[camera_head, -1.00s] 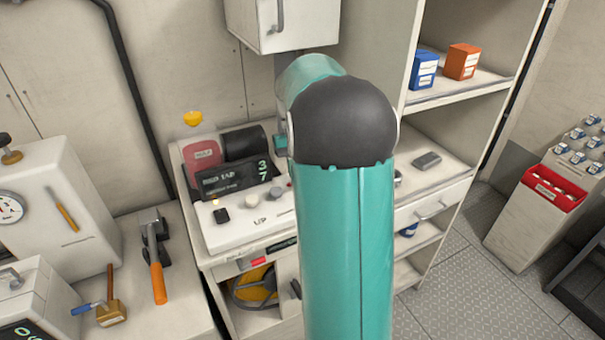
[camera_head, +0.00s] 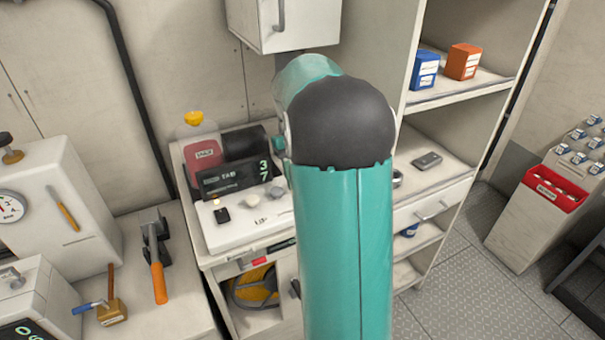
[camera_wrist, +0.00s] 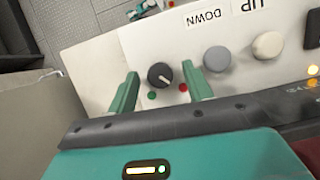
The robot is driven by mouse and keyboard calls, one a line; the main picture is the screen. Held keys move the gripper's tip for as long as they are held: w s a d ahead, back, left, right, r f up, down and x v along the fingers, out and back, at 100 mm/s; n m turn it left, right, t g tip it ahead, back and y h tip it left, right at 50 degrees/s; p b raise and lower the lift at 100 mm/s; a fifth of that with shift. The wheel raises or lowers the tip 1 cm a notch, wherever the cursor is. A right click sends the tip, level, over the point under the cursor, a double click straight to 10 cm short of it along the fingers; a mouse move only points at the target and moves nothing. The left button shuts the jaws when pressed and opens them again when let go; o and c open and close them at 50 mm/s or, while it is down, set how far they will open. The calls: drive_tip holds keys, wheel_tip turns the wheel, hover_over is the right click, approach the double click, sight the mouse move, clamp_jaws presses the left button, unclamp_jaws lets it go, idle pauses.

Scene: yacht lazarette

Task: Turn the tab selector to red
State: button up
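The tab selector (camera_wrist: 161,75) is a dark round knob with a white pointer line, on the white panel (camera_wrist: 95,62) in the wrist view. Its pointer angles down and right, toward a red dot (camera_wrist: 183,88). A green dot (camera_wrist: 152,96) lies below it. My gripper (camera_wrist: 161,84) is open, one teal finger on each side of the knob, with visible gaps. In the head view my arm hides the gripper and selector. There, the dark display (camera_head: 235,178) shows "TAB" after a blurred word, with 3 and 7 at right.
Beside the selector are a grey knob (camera_wrist: 217,59) and a pale knob (camera_wrist: 268,45), with "DOWN" and "UP" labels. A red bottle (camera_head: 203,154) stands behind the display. A white cabinet (camera_head: 300,22) hangs above. Shelves stand to the right, and tools lie at left.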

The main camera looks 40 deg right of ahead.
drive_tip(key=shift+r, duration=0.1)
drive_tip(key=shift+r, duration=0.25)
wheel_tip(320, 180, up, 2)
drive_tip(key=shift+r, duration=0.25)
drive_tip(key=s+a+r, duration=0.7)
drive_tip(key=s+r, duration=0.3)
drive_tip(key=s, duration=0.1)
drive_tip(key=shift+s+a, duration=0.3)
drive_tip(key=shift+a, duration=0.1)
drive_tip(key=shift+a+f, duration=0.1)
